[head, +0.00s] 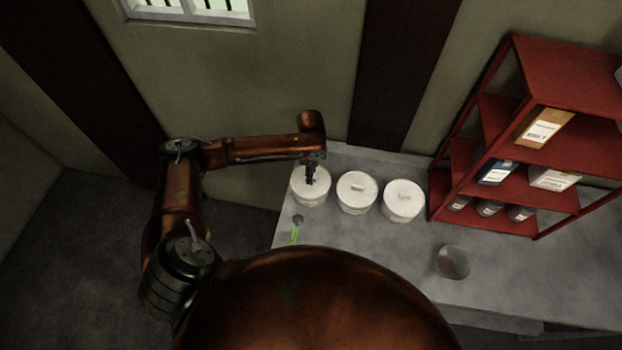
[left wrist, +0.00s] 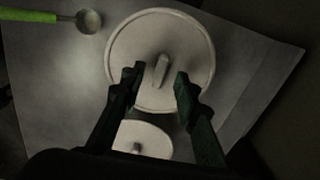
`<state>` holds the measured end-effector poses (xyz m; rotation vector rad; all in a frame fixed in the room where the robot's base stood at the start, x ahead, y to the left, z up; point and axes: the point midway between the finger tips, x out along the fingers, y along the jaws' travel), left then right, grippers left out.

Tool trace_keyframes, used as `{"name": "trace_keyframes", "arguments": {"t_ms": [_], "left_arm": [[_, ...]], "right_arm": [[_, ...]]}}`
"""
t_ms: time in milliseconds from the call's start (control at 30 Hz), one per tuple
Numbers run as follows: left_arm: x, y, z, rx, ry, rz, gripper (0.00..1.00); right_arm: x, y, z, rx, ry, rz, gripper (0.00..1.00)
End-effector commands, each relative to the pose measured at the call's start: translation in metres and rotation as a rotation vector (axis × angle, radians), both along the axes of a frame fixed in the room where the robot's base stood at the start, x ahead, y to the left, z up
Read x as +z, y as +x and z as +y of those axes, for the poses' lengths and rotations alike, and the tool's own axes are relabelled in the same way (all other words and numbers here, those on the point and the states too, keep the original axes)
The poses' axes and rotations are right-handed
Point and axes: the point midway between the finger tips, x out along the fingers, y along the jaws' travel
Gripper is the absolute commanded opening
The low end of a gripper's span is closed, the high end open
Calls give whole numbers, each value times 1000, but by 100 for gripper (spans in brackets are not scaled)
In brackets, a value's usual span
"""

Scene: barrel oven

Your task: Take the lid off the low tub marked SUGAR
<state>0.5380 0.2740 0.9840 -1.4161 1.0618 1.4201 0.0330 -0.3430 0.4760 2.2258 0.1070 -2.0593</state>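Three low white lidded tubs stand in a row on the grey counter. My left gripper (head: 311,179) is above the leftmost tub (head: 310,200), pointing down. In the left wrist view, its lid (left wrist: 187,38) is round and pale with a raised bar handle (left wrist: 161,70). My left gripper (left wrist: 158,82) is open there, with the handle showing between its two fingers; whether they touch it cannot be told. The middle tub (head: 357,198) and the right tub (head: 403,205) have their lids on. No SUGAR marking is readable on any tub. My right gripper is not in view.
A scoop with a green handle (head: 295,234) lies on the counter (head: 375,240) in front of the leftmost tub. A round grey container (head: 453,262) stands to the right. A red shelf (head: 560,75) with boxes and jars rises at the right. A wall is behind.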

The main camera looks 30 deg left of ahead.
Motion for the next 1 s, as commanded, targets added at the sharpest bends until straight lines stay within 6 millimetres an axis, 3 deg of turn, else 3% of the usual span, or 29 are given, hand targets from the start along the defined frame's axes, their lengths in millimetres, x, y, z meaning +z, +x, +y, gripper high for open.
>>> {"name": "trace_keyframes", "arguments": {"t_ms": [133, 367, 767, 1000], "left_arm": [[-17, 0, 1, 2, 1, -1, 29], [-18, 1, 1, 1, 1, -2, 28], [-18, 1, 1, 1, 2, -3, 1], [-18, 1, 1, 0, 2, -3, 0]], "right_arm": [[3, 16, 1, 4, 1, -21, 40], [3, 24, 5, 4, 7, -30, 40], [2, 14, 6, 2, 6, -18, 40], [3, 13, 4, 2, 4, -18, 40]]}}
